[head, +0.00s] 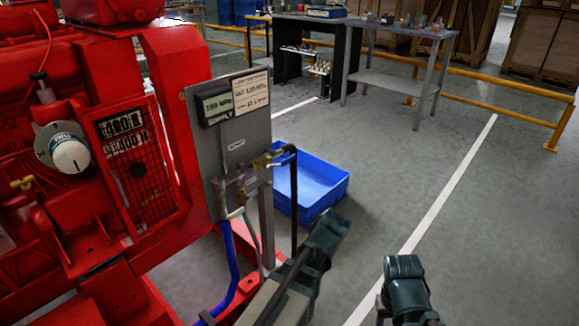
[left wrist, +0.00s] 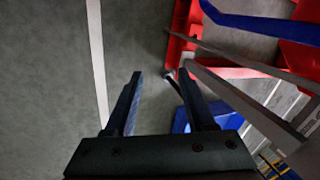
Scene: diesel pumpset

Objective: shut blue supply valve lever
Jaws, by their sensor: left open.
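A grey panel (head: 238,140) on a post carries brass and grey valve fittings (head: 262,160). A blue hose (head: 230,262) runs down from the left fitting, and a black hose (head: 293,200) curves down from the right one. A small pale lever (head: 236,212) shows just above the blue hose; its exact position is hard to tell. The blue hose (left wrist: 262,24) also crosses the top right in the left wrist view. My left gripper (left wrist: 160,75) is open and empty, with floor and a dark hose end beyond its fingers.
The red engine (head: 75,150) stands left of the panel. A blue bin (head: 325,180) sits on the floor behind the post. A grey workbench (head: 400,82) and yellow rails (head: 490,98) are farther back. The floor to the right is open.

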